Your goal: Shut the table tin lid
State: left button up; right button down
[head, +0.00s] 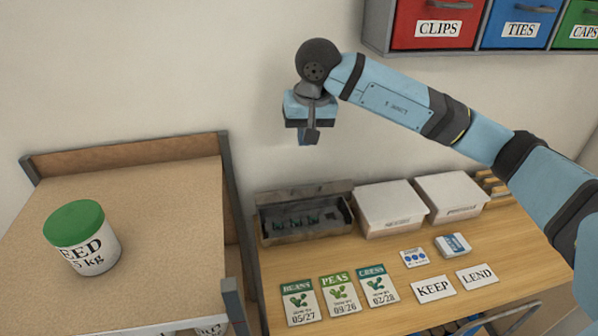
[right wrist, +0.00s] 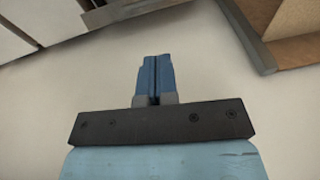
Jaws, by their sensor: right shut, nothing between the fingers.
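A dark grey metal tin (head: 305,222) stands at the back left of the wooden table, against the wall. Its lid (head: 303,191) is up and tilted back, so the inside shows, with several small dark green items in it. My right gripper (head: 311,140) is in the air above and behind the tin, near the wall, pointing down. In the right wrist view its blue fingers (right wrist: 154,62) are together with nothing between them. Part of a grey-brown object, perhaps the tin, shows at the top edge there. My left gripper is not in view.
Two white lidded boxes (head: 391,209) (head: 450,197) stand right of the tin. Seed packets (head: 341,295) and cards (head: 433,289) lie in front. A shelf unit (head: 150,190) with a green-lidded tub (head: 92,255) is left. Coloured drawers (head: 437,24) hang upper right.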

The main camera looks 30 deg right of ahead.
jog(key=d+h, duration=0.1)
jog(key=p, duration=0.3)
send_over(307, 195)
jog(key=shift+n, duration=0.3)
jog(key=x, duration=0.3)
jog(key=s+x, duration=0.1)
jog(key=x, duration=0.3)
jog(key=s+x, duration=0.1)
jog(key=x, duration=0.3)
jog(key=shift+s+a+f, duration=0.15)
jog(key=shift+a+f, duration=0.1)
jog(key=shift+a, duration=0.05)
jog(key=shift+s+f, duration=0.2)
jog(key=shift+f, duration=0.05)
jog(key=shift+a+f+p, duration=0.1)
jog(key=shift+f+p, duration=0.15)
jog(key=shift+p, duration=0.05)
jog(key=shift+s+f+t, duration=0.1)
jog(key=shift+t, duration=0.2)
